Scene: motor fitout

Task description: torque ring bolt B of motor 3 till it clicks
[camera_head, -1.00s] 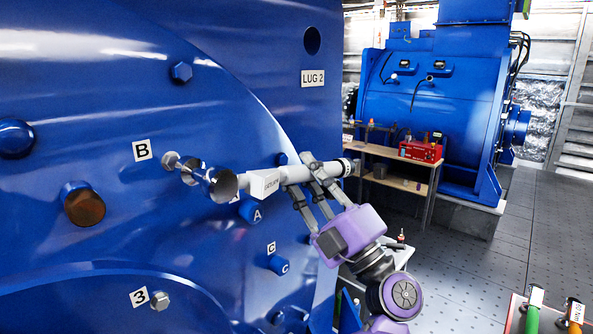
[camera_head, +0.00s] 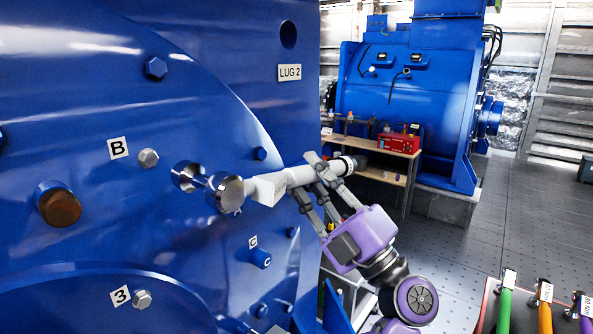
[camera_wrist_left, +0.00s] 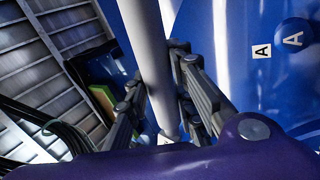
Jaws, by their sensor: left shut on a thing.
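My left gripper (camera_head: 320,182) is shut around the grey-white shaft of a torque wrench (camera_head: 280,184). The wrist view shows the shaft (camera_wrist_left: 151,60) between the fingers (camera_wrist_left: 160,95). The wrench points left, with its silver socket end (camera_head: 186,176) near the big blue motor face (camera_head: 120,220). Ring bolt B (camera_head: 148,158) is a silver hex head beside the label B (camera_head: 118,148). The socket appears to the right of and slightly below bolt B, with a gap in the picture; its depth distance is unclear. My right gripper is out of view.
Bolt 3 (camera_head: 141,299) and blue cap C (camera_head: 261,258) lie lower on the face. A brown-ended stub (camera_head: 58,205) projects at left. A wooden bench (camera_head: 396,176) and a second blue motor (camera_head: 405,105) stand behind. Colour-handled tools (camera_head: 545,310) are at lower right.

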